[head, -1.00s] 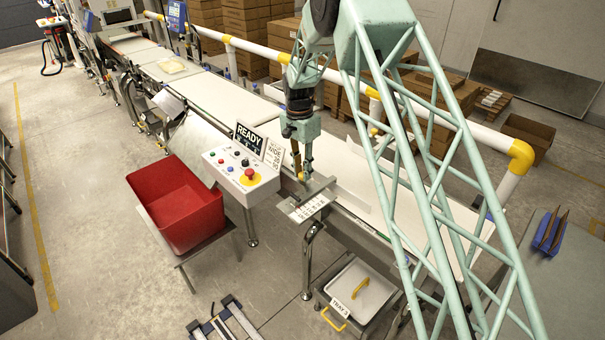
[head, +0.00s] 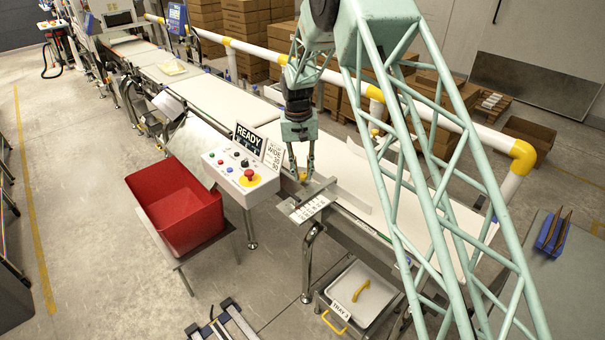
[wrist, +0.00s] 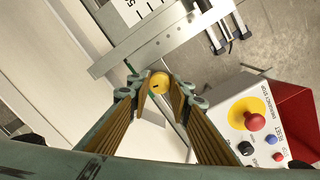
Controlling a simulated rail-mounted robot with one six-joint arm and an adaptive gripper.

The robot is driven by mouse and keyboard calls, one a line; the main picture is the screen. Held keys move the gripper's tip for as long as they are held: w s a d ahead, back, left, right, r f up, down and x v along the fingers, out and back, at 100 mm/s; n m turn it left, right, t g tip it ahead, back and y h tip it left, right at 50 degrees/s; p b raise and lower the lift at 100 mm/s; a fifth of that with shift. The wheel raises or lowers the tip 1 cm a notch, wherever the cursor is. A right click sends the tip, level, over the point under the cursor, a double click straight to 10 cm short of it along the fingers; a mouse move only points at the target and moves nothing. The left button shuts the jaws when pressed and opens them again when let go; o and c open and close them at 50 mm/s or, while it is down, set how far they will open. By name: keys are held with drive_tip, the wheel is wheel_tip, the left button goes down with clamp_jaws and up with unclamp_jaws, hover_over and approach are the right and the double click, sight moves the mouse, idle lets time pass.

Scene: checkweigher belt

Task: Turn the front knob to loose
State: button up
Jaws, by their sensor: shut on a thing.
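The front knob is a small round yellow knob (wrist: 158,82) with a dark mark on its face, on the near edge of the belt frame. In the wrist view it sits between the tips of my gripper (wrist: 161,90), whose yellow-padded fingers are closed on its sides. In the head view my gripper (head: 302,177) points down at the belt edge, beside a metal bracket with a scale plate (head: 306,208). The knob is mostly hidden there by the fingertips. I cannot read its setting.
A control box (head: 240,172) with a red stop button stands left of my gripper, with a READY sign (head: 248,138) behind it. A red bin (head: 178,205) is further left. The white belt (head: 400,185) runs behind.

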sight(301, 176)
drive_tip(key=n, duration=0.4)
drive_tip(key=shift+n, duration=0.3)
drive_tip(key=shift+n+b, duration=0.35)
drive_tip(key=shift+n, duration=1.75)
drive_tip(key=o, duration=0.9)
drive_tip(key=r, duration=1.2)
drive_tip(key=shift+s+a, duration=0.2)
drive_tip(key=shift+s, duration=0.1)
